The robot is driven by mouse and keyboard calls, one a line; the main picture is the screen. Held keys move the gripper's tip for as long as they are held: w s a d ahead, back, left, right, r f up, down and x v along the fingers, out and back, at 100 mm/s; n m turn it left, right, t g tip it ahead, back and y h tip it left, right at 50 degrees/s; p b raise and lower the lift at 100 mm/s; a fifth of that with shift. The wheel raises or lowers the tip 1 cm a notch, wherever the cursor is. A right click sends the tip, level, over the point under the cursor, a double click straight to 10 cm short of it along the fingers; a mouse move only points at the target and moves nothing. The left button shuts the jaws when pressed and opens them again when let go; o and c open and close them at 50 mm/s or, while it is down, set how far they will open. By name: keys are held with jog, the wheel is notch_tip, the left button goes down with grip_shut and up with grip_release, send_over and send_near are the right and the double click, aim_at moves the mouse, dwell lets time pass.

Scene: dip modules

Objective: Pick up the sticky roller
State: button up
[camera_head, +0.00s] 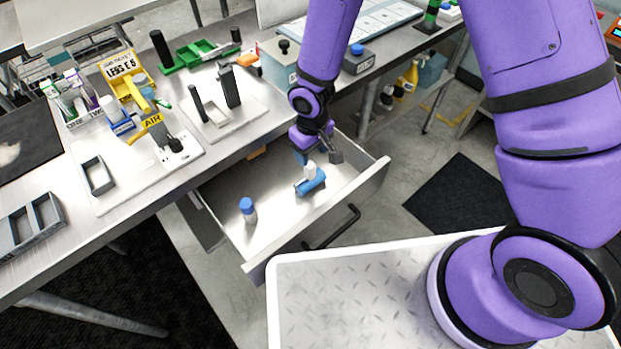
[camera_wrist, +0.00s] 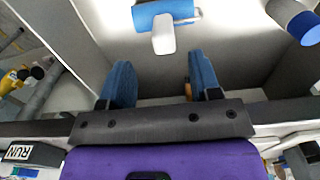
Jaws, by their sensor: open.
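The sticky roller (camera_head: 313,186) lies in the open drawer, a blue cylinder with a short white part that points toward my gripper. In the wrist view the roller (camera_wrist: 165,13) is at the top middle, its white part reaching down toward the gap between my fingers. My gripper (camera_head: 319,158) is open and empty, inside the drawer area just behind the roller. In the wrist view its two blue-padded fingers (camera_wrist: 162,78) stand apart, with drawer floor between them. The roller is ahead of the fingertips, not between them.
A white bottle with a blue cap (camera_head: 248,210) stands in the drawer left of the roller. The drawer (camera_head: 215,218) has raised walls around the gripper. The workbench (camera_head: 130,215) above holds fixtures and tools. The drawer floor between bottle and roller is clear.

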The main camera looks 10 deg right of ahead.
aim_at(310, 164)
jog(key=shift+s+a+f, duration=0.1)
jog(key=shift+a+f, duration=0.05)
jog(key=shift+f, duration=1.2)
jog(key=shift+a+f, duration=0.1)
jog(key=shift+f, duration=1.2)
jog(key=shift+c, duration=0.4)
grip_shut()
